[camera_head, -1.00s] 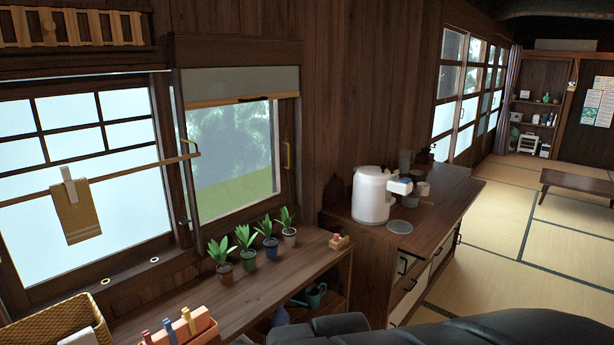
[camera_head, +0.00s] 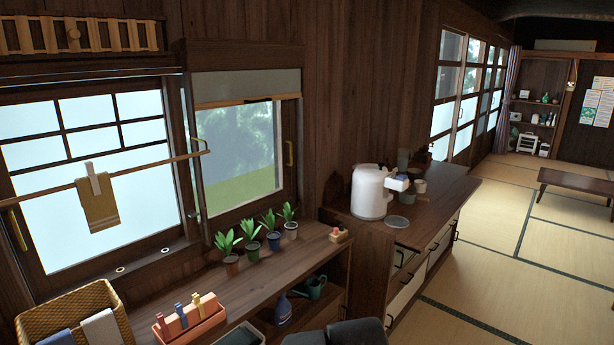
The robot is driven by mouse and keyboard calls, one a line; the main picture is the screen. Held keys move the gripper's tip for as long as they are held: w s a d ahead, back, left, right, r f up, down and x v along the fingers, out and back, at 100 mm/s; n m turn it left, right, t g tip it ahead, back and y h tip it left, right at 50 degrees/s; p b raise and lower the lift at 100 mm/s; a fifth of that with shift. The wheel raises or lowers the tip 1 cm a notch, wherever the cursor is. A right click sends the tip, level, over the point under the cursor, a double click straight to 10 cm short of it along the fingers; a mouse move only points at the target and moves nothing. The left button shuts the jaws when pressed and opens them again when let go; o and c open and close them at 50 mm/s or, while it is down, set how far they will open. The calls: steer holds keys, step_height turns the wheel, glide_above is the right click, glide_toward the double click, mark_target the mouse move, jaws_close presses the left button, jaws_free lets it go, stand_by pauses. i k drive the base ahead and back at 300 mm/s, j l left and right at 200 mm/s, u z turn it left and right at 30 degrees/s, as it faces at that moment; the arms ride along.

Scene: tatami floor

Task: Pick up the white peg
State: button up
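The white peg (camera_head: 93,178) is clipped upright over a thin wooden rod (camera_head: 150,166) in front of the left window. It sits at the top of a mustard-yellow cloth (camera_head: 99,212) with pale stripes near its lower edge, which hangs from the rod. My gripper is not in view. Dark rounded parts at the bottom middle edge look like my own arm, well away to the right of the peg.
Below the window is a wooden shelf (camera_head: 262,262) with several potted plants (camera_head: 251,250), an orange tray (camera_head: 192,326) of upright colored items and a wicker basket (camera_head: 48,318) holding cloths. A white kettle (camera_head: 369,192) stands on the counter (camera_head: 440,200). Tatami floor is open at right.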

mark_target(90, 166)
steer(key=l+z, duration=0.1)
steer(key=k+j, duration=0.25)
steer(key=k, duration=0.15)
steer(key=u, duration=1.05)
